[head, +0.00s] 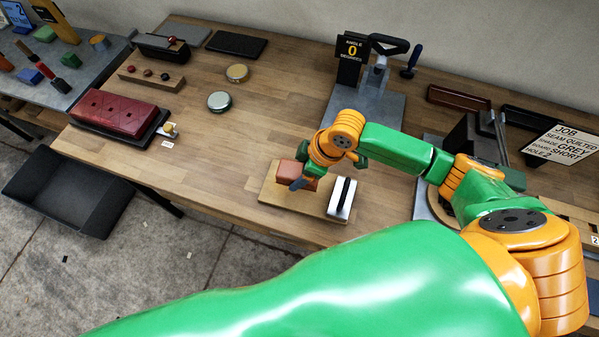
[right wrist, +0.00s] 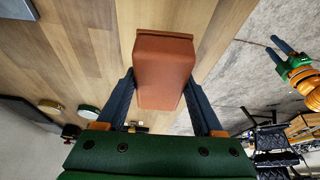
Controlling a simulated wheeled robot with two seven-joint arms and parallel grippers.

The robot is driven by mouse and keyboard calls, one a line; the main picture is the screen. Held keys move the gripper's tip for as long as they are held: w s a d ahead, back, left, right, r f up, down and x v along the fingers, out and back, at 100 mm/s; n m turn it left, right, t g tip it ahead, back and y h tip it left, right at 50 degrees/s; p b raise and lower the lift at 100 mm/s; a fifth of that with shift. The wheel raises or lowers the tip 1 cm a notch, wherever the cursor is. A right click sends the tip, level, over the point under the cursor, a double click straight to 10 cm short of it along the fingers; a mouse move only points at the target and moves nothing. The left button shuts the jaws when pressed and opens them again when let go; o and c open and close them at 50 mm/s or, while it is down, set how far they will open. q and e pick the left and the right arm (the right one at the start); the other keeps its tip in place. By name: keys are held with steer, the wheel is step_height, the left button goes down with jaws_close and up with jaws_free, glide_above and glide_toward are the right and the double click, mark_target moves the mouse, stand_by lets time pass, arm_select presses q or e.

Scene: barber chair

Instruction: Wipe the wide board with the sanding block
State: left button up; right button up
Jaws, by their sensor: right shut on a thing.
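The wide board (head: 276,194) is a pale flat wooden board near the table's front edge in the head view. The sanding block (head: 313,170) is a reddish-brown block over the board. My right gripper (head: 304,178) is shut on it, one dark finger on each side. The block also fills the middle of the right wrist view (right wrist: 164,72), between the fingers. I cannot tell whether its underside touches the board. My left gripper (right wrist: 280,50) shows only at the right of the right wrist view, its two fingers apart and empty, away from the table.
A white and black piece (head: 342,199) stands at the board's right end, close to the block. A metal stand (head: 372,95) is behind my right gripper. Round tins (head: 219,101) and a red case (head: 115,112) are left. The tabletop left of the board is clear.

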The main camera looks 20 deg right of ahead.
steer(key=shift+r, duration=0.65)
steer(key=shift+s+r, duration=0.15)
steer(key=shift+r, duration=0.1)
arm_select(q)
steer(key=shift+s+f, duration=0.1)
steer(key=shift+s, duration=0.5)
steer(key=shift+w, duration=0.1)
